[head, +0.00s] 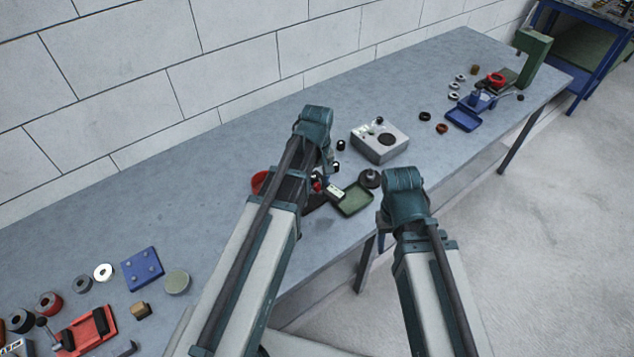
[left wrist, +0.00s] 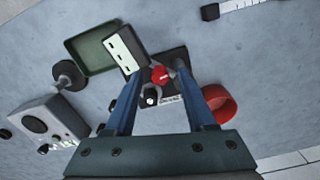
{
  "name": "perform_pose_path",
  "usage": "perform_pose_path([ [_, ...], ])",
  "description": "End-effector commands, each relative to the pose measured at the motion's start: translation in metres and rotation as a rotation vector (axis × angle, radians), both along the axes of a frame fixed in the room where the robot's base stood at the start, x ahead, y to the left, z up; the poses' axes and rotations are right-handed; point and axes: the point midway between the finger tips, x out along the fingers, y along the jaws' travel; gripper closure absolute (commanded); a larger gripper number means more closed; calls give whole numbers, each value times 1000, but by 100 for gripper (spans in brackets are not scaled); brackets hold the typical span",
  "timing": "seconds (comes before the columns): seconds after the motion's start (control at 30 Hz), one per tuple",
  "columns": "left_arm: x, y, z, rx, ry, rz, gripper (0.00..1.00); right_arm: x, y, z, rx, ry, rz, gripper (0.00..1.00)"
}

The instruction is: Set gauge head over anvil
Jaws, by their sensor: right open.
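A dark stand (left wrist: 176,58) with a red knob (left wrist: 159,74) sits on the bench, between and beyond the fingers of my left gripper (left wrist: 160,80). Those fingers are apart, and I see nothing clamped between them. A white-faced block with dark slots (left wrist: 122,48), perhaps the gauge head, sits beside the knob, partly over the green tray's edge; it also shows in the head view (head: 336,190). I cannot make out the anvil for certain. In the head view my left arm hides much of the stand. My right gripper (head: 383,236) is open at the bench's front edge, mostly hidden behind its wrist.
A green tray (head: 355,203) and a black round piece (head: 370,178) lie right of the stand. A red bowl (left wrist: 220,103) is on its other side. A grey box (head: 380,146) stands behind.

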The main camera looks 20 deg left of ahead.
Motion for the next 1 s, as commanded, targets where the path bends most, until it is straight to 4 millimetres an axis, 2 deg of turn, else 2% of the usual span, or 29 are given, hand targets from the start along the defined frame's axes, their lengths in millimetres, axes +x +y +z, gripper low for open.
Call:
perform_pose_path([
  [0.03, 0, 0, 0, 0, 0, 0, 55, 0, 0, 0, 0, 0, 0, 50],
  [0.2, 0, 0, 0, 0, 0, 0, 85, 0, 0, 0, 0, 0, 0, 50],
  [0.3, 0, 0, 0, 0, 0, 0, 100, 0, 0, 0, 0, 0, 0, 50],
  [1.0, 0, 0, 0, 0, 0, 0, 100, 0, 0, 0, 0, 0, 0, 50],
])
